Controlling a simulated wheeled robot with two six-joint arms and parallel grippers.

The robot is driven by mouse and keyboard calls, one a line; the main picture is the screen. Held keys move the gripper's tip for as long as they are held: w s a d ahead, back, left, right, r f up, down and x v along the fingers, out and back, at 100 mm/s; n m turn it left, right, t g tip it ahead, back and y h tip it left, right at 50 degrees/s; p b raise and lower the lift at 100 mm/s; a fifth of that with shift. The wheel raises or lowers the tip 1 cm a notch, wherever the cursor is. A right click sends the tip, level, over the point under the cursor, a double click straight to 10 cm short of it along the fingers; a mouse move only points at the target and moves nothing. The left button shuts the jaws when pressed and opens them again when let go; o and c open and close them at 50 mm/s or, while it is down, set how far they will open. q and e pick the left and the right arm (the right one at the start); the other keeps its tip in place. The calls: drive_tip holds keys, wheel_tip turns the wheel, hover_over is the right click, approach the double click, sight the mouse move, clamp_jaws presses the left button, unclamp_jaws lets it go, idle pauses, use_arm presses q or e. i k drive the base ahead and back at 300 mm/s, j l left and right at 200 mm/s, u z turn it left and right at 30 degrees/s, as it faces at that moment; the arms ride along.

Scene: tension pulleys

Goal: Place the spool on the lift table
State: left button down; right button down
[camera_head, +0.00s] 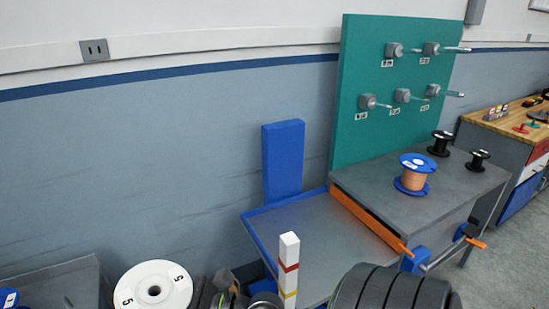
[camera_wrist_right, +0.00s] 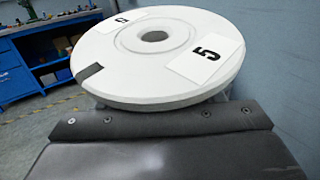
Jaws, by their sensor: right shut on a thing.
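The white spool (camera_head: 153,287), with black "5" labels and a centre hole, is at the bottom left of the head view. It also fills the upper part of the right wrist view (camera_wrist_right: 150,60), face up and slightly tilted in the picture. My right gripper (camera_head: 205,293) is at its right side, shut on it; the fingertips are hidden. The lift table (camera_head: 320,232) is a grey plate with a blue edge, right of the spool and below the grey bench top. Its visible surface is empty. My left gripper is not in view.
A white post with red and yellow bands (camera_head: 289,262) stands before the lift table. An orange strip (camera_head: 365,220) borders the bench (camera_head: 440,190), which carries a copper-wire spool (camera_head: 413,175) and black spools. A grey surface (camera_head: 55,285) is at left.

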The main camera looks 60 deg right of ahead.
sight(321, 242)
drive_tip(key=z, duration=1.05)
drive_tip(key=i+l+z, duration=0.7)
drive_tip(key=i+j, duration=0.05)
drive_tip(key=j, duration=0.05)
